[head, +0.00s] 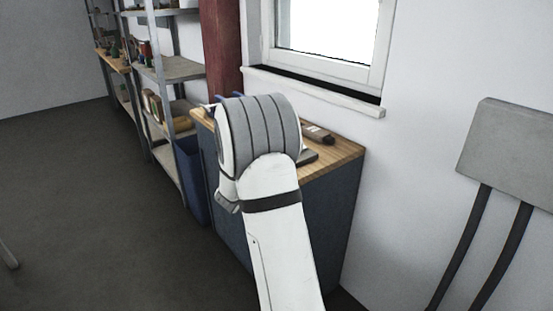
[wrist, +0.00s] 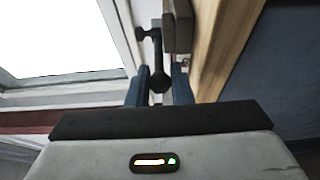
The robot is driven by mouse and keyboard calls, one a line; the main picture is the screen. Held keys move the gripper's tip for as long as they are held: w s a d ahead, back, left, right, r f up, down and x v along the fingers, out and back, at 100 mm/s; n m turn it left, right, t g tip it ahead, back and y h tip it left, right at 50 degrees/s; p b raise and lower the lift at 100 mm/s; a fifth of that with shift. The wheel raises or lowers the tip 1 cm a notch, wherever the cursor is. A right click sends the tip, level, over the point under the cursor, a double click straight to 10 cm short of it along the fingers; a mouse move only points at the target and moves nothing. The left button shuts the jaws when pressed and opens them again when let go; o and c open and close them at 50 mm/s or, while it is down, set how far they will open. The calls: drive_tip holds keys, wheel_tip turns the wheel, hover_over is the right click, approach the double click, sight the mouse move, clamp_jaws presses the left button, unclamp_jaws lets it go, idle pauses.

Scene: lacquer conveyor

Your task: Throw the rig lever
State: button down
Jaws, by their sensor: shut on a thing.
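The rig lever (wrist: 159,82) is a dark rod with a round knob. In the wrist view it lies between the two blue fingers of my gripper (wrist: 160,72), which are shut on it near the knob. The rod runs away from my gripper towards a grey block (wrist: 178,28) beside the wooden top. In the head view my arm hides the lever and most of my gripper; only bits of blue show above the wrist.
A blue cabinet with a wooden top (head: 343,153) stands against the wall under a window (head: 330,30). Metal shelves (head: 170,68) and a blue bin (head: 191,180) stand to the left. Open floor (head: 75,190) lies further left.

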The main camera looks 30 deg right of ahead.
drive_tip(key=shift+w+a, duration=0.1)
drive_tip(key=c, duration=1.6)
unclamp_jaws()
drive_tip(key=shift+o, duration=1.3)
drive_tip(key=p+v, duration=0.1)
drive_tip(key=v, duration=0.6)
drive_tip(key=shift+s+a, duration=0.25)
drive_tip(key=shift+s, duration=0.1)
